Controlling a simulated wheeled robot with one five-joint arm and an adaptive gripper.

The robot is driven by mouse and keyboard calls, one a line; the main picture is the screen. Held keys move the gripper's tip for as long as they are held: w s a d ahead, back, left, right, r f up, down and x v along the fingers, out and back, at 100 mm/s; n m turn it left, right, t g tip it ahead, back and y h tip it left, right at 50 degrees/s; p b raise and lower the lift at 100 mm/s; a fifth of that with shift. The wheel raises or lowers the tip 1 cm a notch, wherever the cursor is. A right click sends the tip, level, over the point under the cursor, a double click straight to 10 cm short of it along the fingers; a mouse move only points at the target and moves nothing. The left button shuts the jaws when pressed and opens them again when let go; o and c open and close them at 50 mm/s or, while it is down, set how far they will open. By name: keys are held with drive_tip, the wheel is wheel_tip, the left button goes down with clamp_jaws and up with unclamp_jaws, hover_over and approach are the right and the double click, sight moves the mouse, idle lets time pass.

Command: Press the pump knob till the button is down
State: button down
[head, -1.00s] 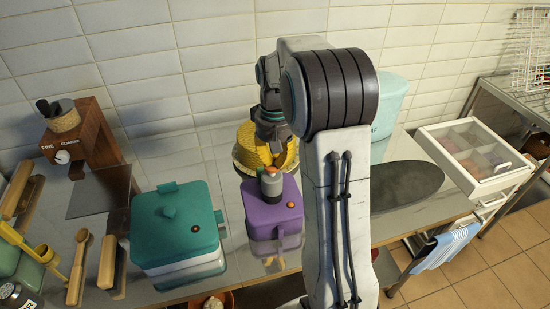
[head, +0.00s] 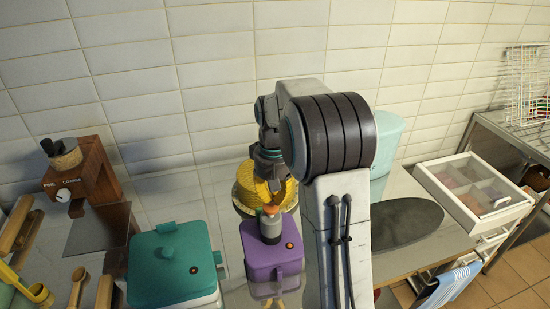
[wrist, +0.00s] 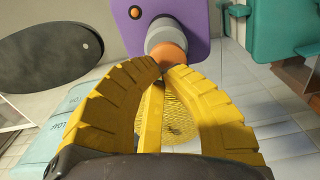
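The pump is a grey cylinder (head: 271,231) with an orange knob (head: 269,210), on top of a purple box (head: 258,262) that also bears a small orange button (head: 289,245). In the wrist view the orange knob (wrist: 170,53) is just beyond my fingertips, with the purple box (wrist: 196,18) behind it. My gripper (head: 270,190) is above the knob; its yellow fingers meet at the tips (wrist: 163,70) with nothing between them. The tips are at the knob's top; whether they touch it I cannot tell. How far down the knob is I cannot tell.
A teal lidded box (head: 165,272) stands left of the purple box. A yellow woven round object (head: 246,188) is behind the pump. A dark oval mat (head: 405,223) lies to the right. A wooden grinder (head: 84,178) and utensils stand at the far left.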

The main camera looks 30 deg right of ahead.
sight(274, 205)
wheel_tip(274, 205, up, 10)
drive_tip(key=shift+r+b, duration=0.15)
drive_tip(key=shift+b, duration=0.25)
drive_tip(key=c, duration=2)
unclamp_jaws()
